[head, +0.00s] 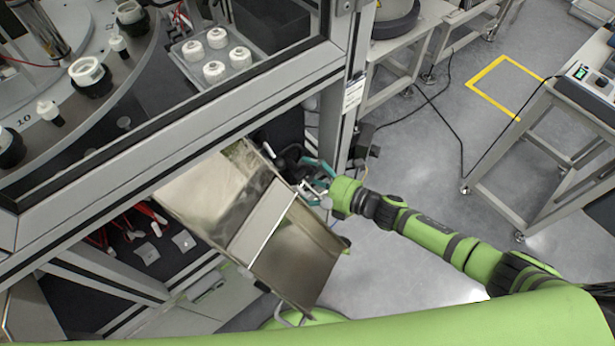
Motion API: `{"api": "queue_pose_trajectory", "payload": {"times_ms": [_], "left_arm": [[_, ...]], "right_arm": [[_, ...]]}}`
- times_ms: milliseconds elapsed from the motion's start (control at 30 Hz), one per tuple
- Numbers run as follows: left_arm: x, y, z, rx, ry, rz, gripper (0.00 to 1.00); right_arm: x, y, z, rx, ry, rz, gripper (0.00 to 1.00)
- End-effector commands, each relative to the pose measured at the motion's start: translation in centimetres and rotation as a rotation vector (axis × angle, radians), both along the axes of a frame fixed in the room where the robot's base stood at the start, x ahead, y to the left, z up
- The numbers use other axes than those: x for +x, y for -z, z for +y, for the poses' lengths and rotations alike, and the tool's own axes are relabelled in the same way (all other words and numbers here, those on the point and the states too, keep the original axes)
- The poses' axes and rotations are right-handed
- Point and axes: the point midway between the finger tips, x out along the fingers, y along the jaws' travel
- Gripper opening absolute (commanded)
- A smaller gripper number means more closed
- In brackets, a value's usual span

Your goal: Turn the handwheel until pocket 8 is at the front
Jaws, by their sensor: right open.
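The round indexing table (60,115) shows at the upper left behind the frame of the cell, with black pockets around its rim. The number 10 is readable near its left edge; no 8 is readable in this view. A dark, rounded part (288,158) below the frame's corner post may be the handwheel, but it is mostly hidden and I cannot be sure. My right gripper (311,182) is open beside this dark part, with its teal fingers pointing toward it. I cannot tell whether they touch. My left gripper is not in view.
A tray (192,77) with several white caps stands inside the cell near a black bin (270,24). The cell's grey frame (180,140) crosses the view. A bench (575,110) with a device stands at right.

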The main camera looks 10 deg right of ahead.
Motion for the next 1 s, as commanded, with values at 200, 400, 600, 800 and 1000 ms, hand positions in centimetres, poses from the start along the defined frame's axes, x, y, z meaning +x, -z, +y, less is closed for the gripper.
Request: {"api": "queue_pose_trajectory", "payload": {"times_ms": [200, 400, 600, 800, 1000], "left_arm": [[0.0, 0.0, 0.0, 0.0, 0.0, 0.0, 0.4], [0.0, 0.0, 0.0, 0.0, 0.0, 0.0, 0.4], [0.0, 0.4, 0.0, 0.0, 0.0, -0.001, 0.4], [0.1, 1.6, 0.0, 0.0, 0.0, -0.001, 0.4], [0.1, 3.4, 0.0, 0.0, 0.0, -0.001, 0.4]], "right_arm": [[0.0, 0.0, 0.0, 0.0, 0.0, 0.0, 0.6], [-0.1, 0.1, -0.1, -0.001, 0.0, 0.002, 0.35], [-0.1, 0.3, -0.1, 0.012, 0.001, 0.014, 0.35], [-0.1, 0.7, -0.2, 0.079, 0.001, 0.06, 0.35], [-0.2, 1.0, -0.2, 0.199, 0.002, 0.141, 0.35]]}}
